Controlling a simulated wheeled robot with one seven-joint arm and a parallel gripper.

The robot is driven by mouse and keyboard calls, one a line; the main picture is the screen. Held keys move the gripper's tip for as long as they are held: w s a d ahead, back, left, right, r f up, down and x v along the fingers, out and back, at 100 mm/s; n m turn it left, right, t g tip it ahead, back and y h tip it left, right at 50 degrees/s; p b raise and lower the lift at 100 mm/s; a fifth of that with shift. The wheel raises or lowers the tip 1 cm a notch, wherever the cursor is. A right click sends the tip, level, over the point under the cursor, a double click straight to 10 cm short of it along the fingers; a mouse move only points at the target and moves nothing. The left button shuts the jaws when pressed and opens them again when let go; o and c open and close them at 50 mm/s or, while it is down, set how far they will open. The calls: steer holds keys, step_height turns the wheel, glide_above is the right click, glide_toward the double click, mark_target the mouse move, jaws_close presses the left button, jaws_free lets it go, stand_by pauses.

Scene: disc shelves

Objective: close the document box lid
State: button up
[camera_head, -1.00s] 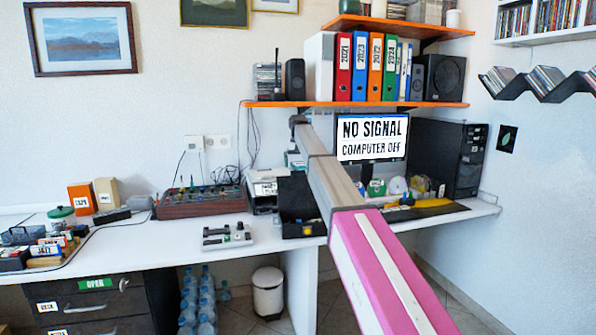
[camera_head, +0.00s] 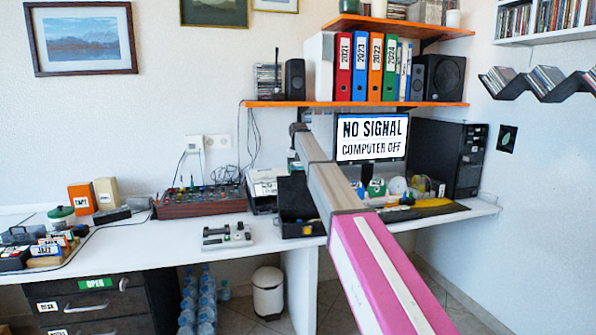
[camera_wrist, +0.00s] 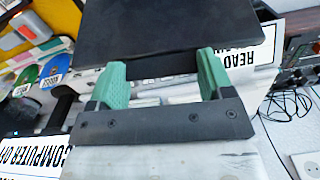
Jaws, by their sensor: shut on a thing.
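The document box (camera_head: 302,228) is a black box with a yellow label, standing on the white desk left of the monitor. Its dark lid (camera_head: 290,190) appears raised at the back, partly covered by my arm. In the wrist view the lid (camera_wrist: 165,30) is a wide black panel across the top. My gripper (camera_wrist: 160,64) has two green fingers, set apart, at the near edge of this panel; I take it as shut on the lid. The exact contact is hard to see.
A white printer-like device (camera_head: 263,190) stands close to the box's left, and a mixer (camera_head: 200,200) beyond it. A monitor (camera_head: 370,138) is at the right. A shelf with binders (camera_head: 376,67) hangs above. A small white panel (camera_head: 227,236) lies at the front left.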

steer(key=s+d+t+y, duration=0.1)
steer(key=s+d+t, duration=0.1)
steer(key=s+t, duration=0.6)
steer(key=t+y, duration=0.1)
steer(key=t, duration=0.5)
glide_above(307, 225)
step_height(307, 225, down, 6)
step_height(307, 225, down, 7)
steer(key=s, duration=0.2)
steer(key=shift+s+d, duration=0.15)
steer(key=shift+s, duration=0.05)
steer(key=shift+s+f, duration=0.15)
steer(key=shift+f, duration=0.7)
steer(key=shift+f+t+y, duration=0.3)
steer(key=shift+f+t, duration=0.2)
steer(key=shift+f, duration=0.65)
